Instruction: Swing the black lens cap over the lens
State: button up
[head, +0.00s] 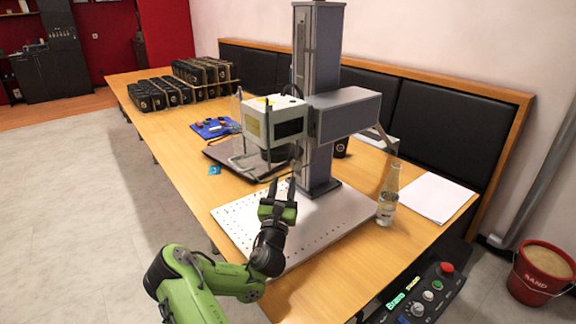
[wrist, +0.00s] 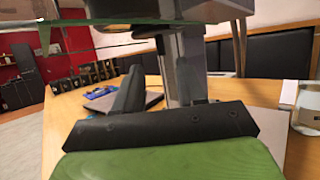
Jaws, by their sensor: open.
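The laser marker's white head (head: 275,118) hangs from a grey arm on an upright column (head: 318,90). A black round part (head: 275,154) shows under the head; I cannot tell whether it is the lens or its cap. My gripper (head: 281,188) is open, with nothing between its fingers, pointing up below and in front of the head. It appears apart from the black part. In the wrist view my gripper's fingers (wrist: 160,92) stand apart, and the machine's underside (wrist: 130,10) crosses the top.
The white perforated base plate (head: 335,215) lies under the machine. A glass bottle (head: 388,195) and white paper (head: 436,196) are to the right. A control panel (head: 425,295) is at the front right. A dark laptop-like slab (head: 230,158) lies behind the head.

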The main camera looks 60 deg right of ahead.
jog(key=p+x, duration=0.1)
jog(key=x, duration=0.6)
jog(key=shift+d, duration=0.3)
jog(key=shift+w, duration=0.1)
jog(key=shift+c, duration=0.4)
grip_shut()
